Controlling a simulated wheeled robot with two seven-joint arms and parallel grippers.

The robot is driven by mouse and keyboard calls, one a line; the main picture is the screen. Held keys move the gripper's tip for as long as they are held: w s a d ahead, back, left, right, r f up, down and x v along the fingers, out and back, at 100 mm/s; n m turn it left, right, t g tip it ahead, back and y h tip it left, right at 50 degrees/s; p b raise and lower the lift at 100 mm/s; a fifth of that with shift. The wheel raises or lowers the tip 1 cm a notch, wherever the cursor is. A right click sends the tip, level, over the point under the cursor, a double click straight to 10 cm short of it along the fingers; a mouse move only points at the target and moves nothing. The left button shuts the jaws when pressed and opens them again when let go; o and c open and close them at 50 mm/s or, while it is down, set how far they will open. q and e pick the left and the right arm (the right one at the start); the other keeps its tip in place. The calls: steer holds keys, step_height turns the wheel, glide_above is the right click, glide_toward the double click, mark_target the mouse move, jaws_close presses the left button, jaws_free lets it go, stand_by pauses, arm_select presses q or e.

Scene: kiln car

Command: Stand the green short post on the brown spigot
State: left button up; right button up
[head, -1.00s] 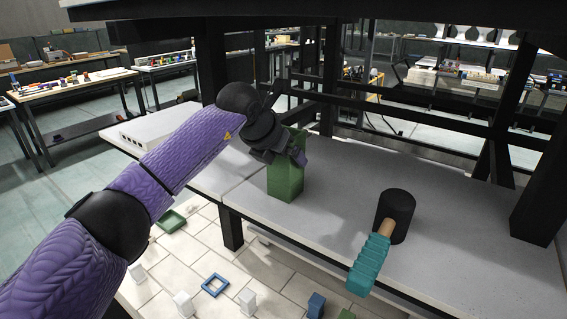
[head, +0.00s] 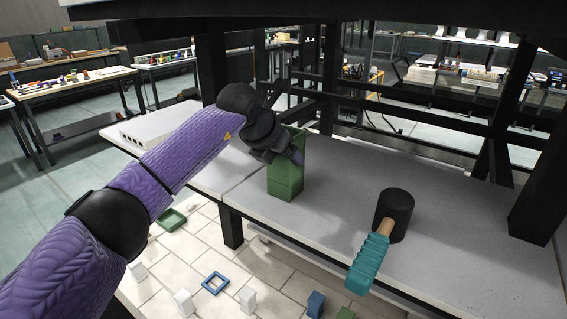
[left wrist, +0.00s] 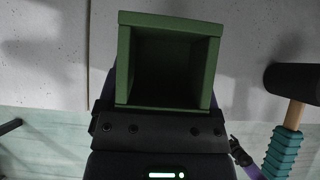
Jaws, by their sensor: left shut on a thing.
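The green short post (head: 287,178) is a hollow square tube. It is upright at the back of the grey shelf, its lower end at or close to the surface; I cannot tell if it touches. My left gripper (head: 290,152) is shut on its upper part. The left wrist view looks into the post's open, dark square end (left wrist: 168,68). The brown spigot is not visible in either view. A small dark claw on a purple arm, which looks like my right gripper (left wrist: 238,150), shows at the lower right of the left wrist view; its jaws are too small to read.
A black-headed mallet (head: 395,212) with a teal grip lies to the right, its handle over the shelf's front edge. A white box (head: 155,128) is at the left. Black frame bars stand behind the shelf (head: 325,225). Small blocks and a blue frame (head: 215,283) are below.

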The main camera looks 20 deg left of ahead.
arm_select(q)
steer(key=shift+f, duration=0.4)
jaws_close()
steer(key=shift+w+d+r+p, duration=0.1)
steer(key=shift+w+r+p, duration=0.25)
steer(key=shift+r+p, duration=0.3)
steer(key=shift+r, duration=0.25)
steer(key=shift+r+p, duration=1.7)
steer(key=shift+r, duration=0.1)
steer(key=shift+f, duration=0.1)
